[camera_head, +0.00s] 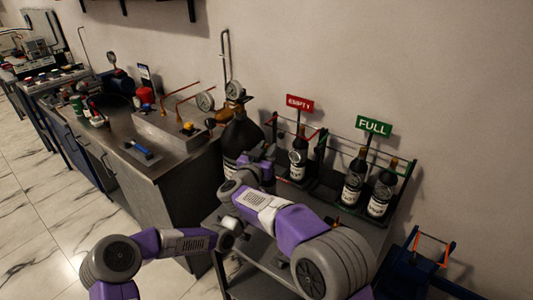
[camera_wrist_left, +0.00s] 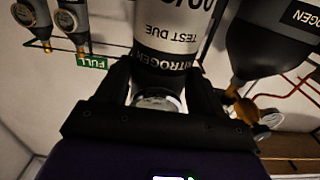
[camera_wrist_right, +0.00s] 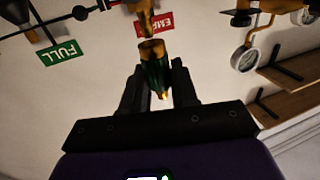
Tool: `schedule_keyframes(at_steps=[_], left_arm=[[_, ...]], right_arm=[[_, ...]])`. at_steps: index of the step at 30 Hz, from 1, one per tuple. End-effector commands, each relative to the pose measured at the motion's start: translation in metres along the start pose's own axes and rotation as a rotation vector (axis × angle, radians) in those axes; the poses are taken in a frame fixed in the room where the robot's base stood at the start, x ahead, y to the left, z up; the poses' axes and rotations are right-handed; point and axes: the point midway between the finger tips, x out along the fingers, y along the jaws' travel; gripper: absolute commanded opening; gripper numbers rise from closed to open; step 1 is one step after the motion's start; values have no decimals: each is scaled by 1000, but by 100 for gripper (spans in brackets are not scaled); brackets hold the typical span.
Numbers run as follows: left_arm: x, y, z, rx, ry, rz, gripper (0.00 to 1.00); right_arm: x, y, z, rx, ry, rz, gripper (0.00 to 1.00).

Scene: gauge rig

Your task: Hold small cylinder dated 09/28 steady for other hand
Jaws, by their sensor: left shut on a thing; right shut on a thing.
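In the left wrist view my left gripper (camera_wrist_left: 158,88) is shut around the shoulder of a small cylinder (camera_wrist_left: 170,38). Its grey-white label reads NITROGEN and TEST DUE, upside down; the date is cut off by the frame edge. A pale round face (camera_wrist_left: 158,101) shows between the fingers. In the right wrist view my right gripper (camera_wrist_right: 158,84) is shut on a green piece with a brass-coloured open end (camera_wrist_right: 153,58). In the head view my right arm (camera_head: 265,205) crosses in front, and the left jaws cannot be made out.
A large dark cylinder (camera_head: 240,140) stands left of the racks. The red EMPTY sign (camera_head: 300,103) and green FULL sign (camera_head: 373,125) mark the racks. Dark bottles (camera_head: 381,190) stand under FULL. A steel counter (camera_head: 165,165) with pipes and gauges is at left.

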Motion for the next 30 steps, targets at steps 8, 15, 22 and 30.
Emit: schedule_keyframes(at_steps=[8, 15, 22, 30], left_arm=[[0, 0, 1, 0, -2, 0, 26], [0, 0, 1, 0, -2, 0, 26], [0, 0, 1, 0, -2, 0, 26], [0, 0, 1, 0, -1, 0, 87]], right_arm=[[0, 0, -15, 1, 2, 0, 0], [0, 0, -26, 1, 1, 0, 0], [0, 0, -30, 1, 1, 0, 0], [0, 0, -30, 0, 1, 0, 0]])
